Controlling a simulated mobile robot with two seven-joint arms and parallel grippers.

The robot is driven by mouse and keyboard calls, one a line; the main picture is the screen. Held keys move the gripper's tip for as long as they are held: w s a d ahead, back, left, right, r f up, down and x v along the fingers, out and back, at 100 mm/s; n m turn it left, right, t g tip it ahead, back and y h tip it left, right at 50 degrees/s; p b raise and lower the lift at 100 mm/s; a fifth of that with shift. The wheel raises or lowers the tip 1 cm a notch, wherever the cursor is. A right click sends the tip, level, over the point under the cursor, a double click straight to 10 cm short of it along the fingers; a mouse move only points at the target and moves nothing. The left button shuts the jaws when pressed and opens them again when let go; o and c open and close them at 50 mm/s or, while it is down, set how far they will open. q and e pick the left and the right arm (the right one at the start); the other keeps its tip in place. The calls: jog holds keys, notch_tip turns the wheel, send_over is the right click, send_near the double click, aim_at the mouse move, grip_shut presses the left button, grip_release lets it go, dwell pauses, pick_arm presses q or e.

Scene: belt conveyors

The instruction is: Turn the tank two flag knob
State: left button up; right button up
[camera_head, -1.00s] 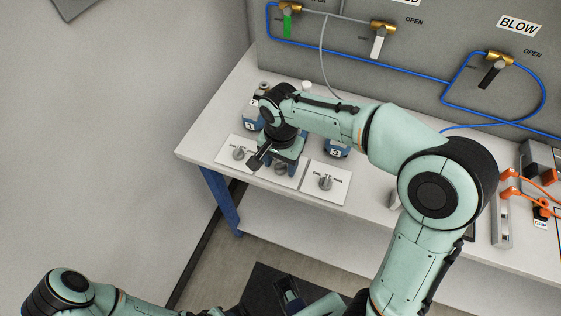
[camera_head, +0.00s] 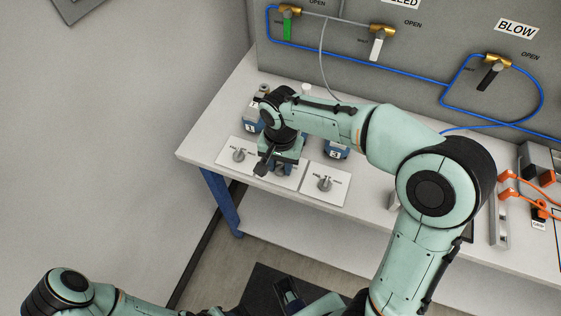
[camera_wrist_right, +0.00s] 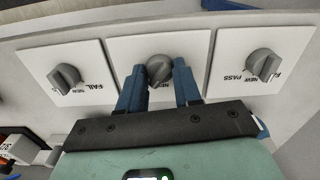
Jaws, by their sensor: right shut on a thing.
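Three white plates with grey flag knobs stand in a row at the bench front. My right gripper (camera_wrist_right: 159,66) is shut on the middle plate's knob (camera_wrist_right: 158,70), with a blue finger on each side of it. In the head view my right wrist hangs over the middle plate and mostly hides its knob. The left plate's knob (camera_head: 240,155) and the right plate's knob (camera_head: 325,184) stand free. Dark parts of my left arm show low in the head view, but I cannot make out its fingers.
Tanks with blue bases, one tank (camera_head: 336,150) clearly seen, stand behind the plates, close to my right wrist. A grey panel (camera_head: 400,50) with valves and blue tubing rises behind the bench (camera_head: 225,120). Orange-handled clamps (camera_head: 508,192) lie at the right.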

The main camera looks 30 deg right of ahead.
aim_at(280, 166)
jog(key=n+p, duration=0.1)
jog(key=n, duration=0.2)
jog(key=shift+n, duration=0.3)
pick_arm(q)
jog(key=shift+w+r+p, duration=0.2)
jog(key=shift+r, duration=0.35)
jog(key=shift+w+r+p, duration=0.15)
jog(key=shift+r+p, duration=0.05)
jog(key=shift+r, duration=0.3)
pick_arm(e)
jog(key=shift+n, duration=2)
jog(key=o, duration=1)
jog(key=shift+o, duration=0.2)
jog(key=shift+r, duration=0.1)
pick_arm(q)
jog(key=shift+w+r+p, duration=0.25)
jog(key=shift+r+p, duration=0.3)
jog(key=shift+r, duration=0.05)
jog(key=shift+w+r+p, duration=0.25)
jog(key=shift+r+p, duration=0.25)
jog(key=shift+r, duration=0.05)
pick_arm(e)
notch_tip(280, 166, up, 13)
jog(key=shift+r, duration=0.15)
